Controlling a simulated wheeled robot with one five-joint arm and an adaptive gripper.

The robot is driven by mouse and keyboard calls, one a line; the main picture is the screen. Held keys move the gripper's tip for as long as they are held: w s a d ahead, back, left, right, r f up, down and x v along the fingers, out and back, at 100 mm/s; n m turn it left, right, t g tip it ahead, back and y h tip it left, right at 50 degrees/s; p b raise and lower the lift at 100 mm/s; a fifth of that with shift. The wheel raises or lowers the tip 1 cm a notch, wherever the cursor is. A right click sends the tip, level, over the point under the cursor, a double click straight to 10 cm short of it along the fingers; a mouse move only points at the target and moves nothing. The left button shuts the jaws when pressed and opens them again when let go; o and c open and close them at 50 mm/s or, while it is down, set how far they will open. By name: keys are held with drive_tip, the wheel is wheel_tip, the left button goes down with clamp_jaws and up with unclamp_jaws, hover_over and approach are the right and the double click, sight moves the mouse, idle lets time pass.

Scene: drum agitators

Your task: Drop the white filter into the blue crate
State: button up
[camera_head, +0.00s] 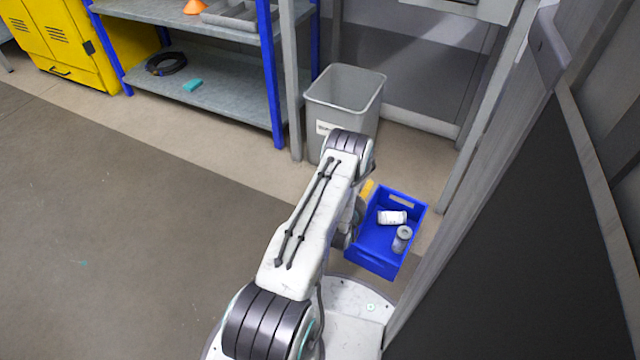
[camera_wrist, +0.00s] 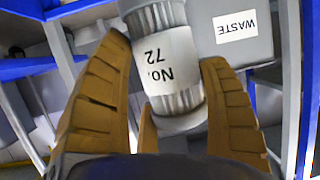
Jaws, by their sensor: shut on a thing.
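My gripper (camera_wrist: 163,62) has tan fingers closed on both sides of a ribbed cylindrical filter (camera_wrist: 168,55) with a white label reading "No. 72", upside down in the wrist view. In the head view my arm hides most of the gripper and the held filter; only a yellow-tan finger (camera_head: 367,187) shows by the crate's left edge. The blue crate (camera_head: 372,262) stands on the floor to the right of my arm. A white cylinder (camera_head: 392,217) and a grey cylinder (camera_head: 403,237) show within its outline.
A grey waste bin (camera_head: 345,92) stands behind the crate; its "WASTE" label shows in the wrist view (camera_wrist: 235,27). A blue-framed shelf (camera_head: 215,85) is at back left. A dark panel (camera_head: 520,240) rises close on the right. The floor at left is clear.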

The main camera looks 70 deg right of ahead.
drive_tip(key=s+d+f+m+g, duration=0.2)
drive_tip(key=s+d+g, duration=0.1)
drive_tip(key=s, duration=1)
drive_tip(key=shift+y, duration=0.3)
drive_tip(key=shift+s+d+f+b, duration=0.1)
drive_tip(key=shift+d+f+b, duration=0.1)
drive_tip(key=shift+f+b, duration=0.5)
drive_tip(key=shift+d+f+b, duration=0.15)
drive_tip(key=shift+f+b, duration=0.2)
drive_tip(key=shift+f, duration=0.8)
drive_tip(key=shift+s+d+f+b, duration=0.1)
drive_tip(key=shift+d+f+b, duration=0.1)
drive_tip(key=shift+f+b, duration=0.5)
drive_tip(key=shift+f, duration=0.2)
drive_tip(key=o, duration=1.3)
drive_tip(key=shift+c, duration=0.2)
drive_tip(key=v, duration=1.2)
